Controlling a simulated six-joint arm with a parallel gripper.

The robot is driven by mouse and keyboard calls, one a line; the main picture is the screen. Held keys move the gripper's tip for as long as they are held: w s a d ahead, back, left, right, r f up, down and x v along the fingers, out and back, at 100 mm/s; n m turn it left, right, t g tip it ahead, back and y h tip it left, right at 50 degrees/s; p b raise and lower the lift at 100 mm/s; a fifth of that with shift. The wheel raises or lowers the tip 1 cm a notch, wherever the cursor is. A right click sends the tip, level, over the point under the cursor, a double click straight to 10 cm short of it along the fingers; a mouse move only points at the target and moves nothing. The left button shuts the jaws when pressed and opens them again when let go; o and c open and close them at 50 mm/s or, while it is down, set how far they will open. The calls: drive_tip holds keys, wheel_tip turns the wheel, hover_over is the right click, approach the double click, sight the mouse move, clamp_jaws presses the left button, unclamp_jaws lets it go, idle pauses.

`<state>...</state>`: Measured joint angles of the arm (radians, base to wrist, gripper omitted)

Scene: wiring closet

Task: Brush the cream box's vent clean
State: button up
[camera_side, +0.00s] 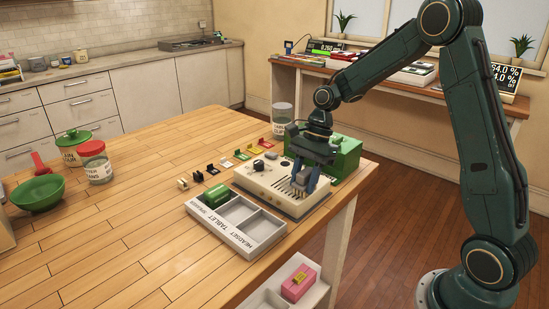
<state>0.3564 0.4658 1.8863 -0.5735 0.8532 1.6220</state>
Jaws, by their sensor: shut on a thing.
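The cream box (257,185) lies on the wooden table near its right edge. It has a dark knob and a slotted vent (281,192) on its top. My gripper (304,182) points down over the right part of the box, by the vent. It is shut on a small grey block-like thing (301,180), which looks like the brush. The bristles are too small to make out, and I cannot tell whether it touches the vent. My gripper and the held thing hide part of the box's top.
A labelled grey tray (262,230) with compartments stands in front of the box, with a green item (216,196) in it. A green box (345,158) stands behind. Several small coloured clips line the back left. A green bowl (38,193) and jars are far left; the middle table is clear.

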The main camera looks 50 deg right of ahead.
drive_tip(key=shift+w+f, duration=0.25)
drive_tip(key=shift+w, duration=0.2)
drive_tip(key=shift+c, duration=0.4)
drive_tip(key=shift+w+f, duration=0.15)
drive_tip(key=shift+w, duration=3.35)
drive_tip(key=shift+s, duration=3.9)
drive_tip(key=shift+s+a, duration=0.1)
drive_tip(key=shift+a, duration=0.25)
drive_tip(key=shift+w, duration=4.05)
drive_tip(key=shift+s, duration=4.05)
drive_tip(key=shift+r, duration=4.25)
